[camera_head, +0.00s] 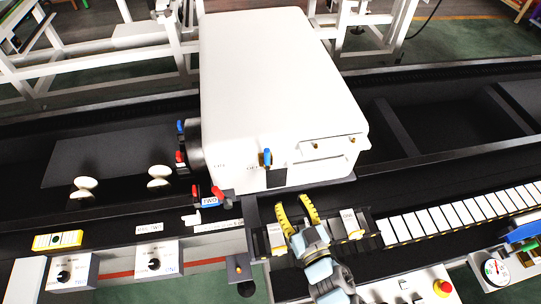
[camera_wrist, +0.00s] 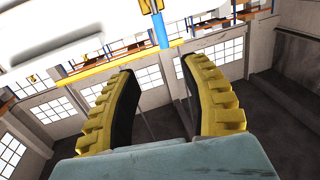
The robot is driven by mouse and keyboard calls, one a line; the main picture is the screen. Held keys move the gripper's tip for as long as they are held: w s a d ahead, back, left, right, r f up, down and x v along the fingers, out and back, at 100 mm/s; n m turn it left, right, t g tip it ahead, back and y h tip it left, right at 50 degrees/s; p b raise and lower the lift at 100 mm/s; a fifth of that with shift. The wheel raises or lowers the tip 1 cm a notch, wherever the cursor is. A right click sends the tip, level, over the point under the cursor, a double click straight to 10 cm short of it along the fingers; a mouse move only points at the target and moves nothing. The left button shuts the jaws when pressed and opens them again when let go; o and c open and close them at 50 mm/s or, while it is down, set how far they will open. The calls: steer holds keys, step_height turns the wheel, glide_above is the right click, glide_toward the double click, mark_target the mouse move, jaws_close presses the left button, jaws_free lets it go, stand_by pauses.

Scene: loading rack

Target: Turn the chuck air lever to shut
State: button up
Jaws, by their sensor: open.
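A blue-handled lever (camera_head: 267,158) sits on a black mount at the front of the large white housing (camera_head: 280,80). Red and blue levers (camera_head: 218,192) stand to the left of it near a small blue label; I cannot read which one is the chuck air lever. My gripper (camera_head: 292,203) has yellow ridged fingers, spread apart and empty, in front of and a little right of the blue lever, not touching it. In the wrist view a blue upright part (camera_wrist: 160,28), likely the same lever, shows beyond the gap between the open fingers (camera_wrist: 160,66).
More red and blue levers (camera_head: 180,157) are at the housing's left. Knob boxes (camera_head: 157,262) line the front left. A red button (camera_head: 442,287) and a gauge (camera_head: 493,269) are at the front right. White strips (camera_head: 450,217) run along the rail to the right.

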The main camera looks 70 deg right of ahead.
steer(key=b, duration=0.5)
glide_toward(268, 159)
steer(key=x, duration=0.2)
steer(key=b+x, duration=0.1)
steer(key=x, duration=0.2)
steer(key=shift+w+d, duration=0.15)
steer(key=shift+w, duration=0.05)
steer(key=shift+x, duration=2.7)
jaws_close()
